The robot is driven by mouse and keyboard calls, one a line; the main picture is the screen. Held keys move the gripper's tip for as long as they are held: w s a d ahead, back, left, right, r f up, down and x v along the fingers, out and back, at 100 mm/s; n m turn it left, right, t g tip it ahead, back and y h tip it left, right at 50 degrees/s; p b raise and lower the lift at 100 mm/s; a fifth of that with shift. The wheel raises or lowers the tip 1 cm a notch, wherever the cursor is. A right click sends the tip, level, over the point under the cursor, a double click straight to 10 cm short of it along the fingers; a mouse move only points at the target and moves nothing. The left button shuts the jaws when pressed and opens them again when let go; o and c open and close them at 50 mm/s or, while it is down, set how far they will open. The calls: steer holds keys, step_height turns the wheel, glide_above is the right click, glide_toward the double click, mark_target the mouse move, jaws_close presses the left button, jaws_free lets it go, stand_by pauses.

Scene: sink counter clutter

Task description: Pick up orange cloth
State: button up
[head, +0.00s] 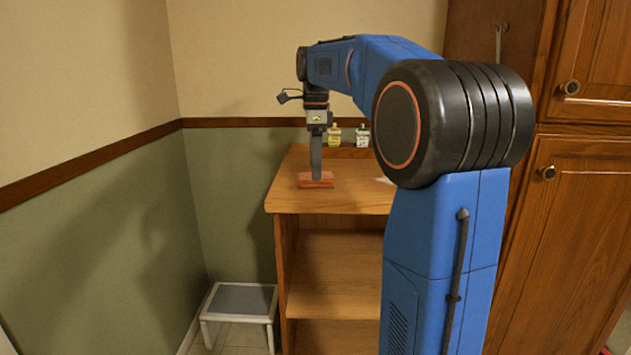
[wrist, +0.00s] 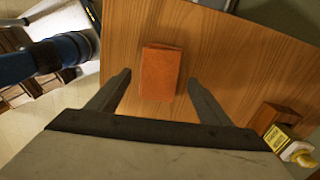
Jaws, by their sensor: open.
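The orange cloth (head: 307,182) is a small folded rectangle lying flat on the wooden counter top, near its left side. In the wrist view the cloth (wrist: 160,73) lies ahead of the fingertips, between their lines. My gripper (head: 316,177) points down over the cloth in the head view and hides part of it. In the wrist view my gripper (wrist: 159,76) has its two dark fingers spread apart with nothing between them. I cannot tell the exact height of the fingertips above the cloth.
Two small bottles, one yellow-labelled (head: 334,136) and one pale (head: 362,137), stand at the back of the wooden counter (head: 340,202). A white-framed step stool (head: 240,300) stands on the floor at left. Wooden cabinets (head: 583,200) rise at right.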

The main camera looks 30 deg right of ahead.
steer(key=shift+f, duration=1.25)
steer(key=shift+c, duration=0.6)
steer(key=c, duration=1)
step_height(320, 180, up, 10)
steer(key=shift+r, duration=0.1)
steer(key=shift+o, duration=0.5)
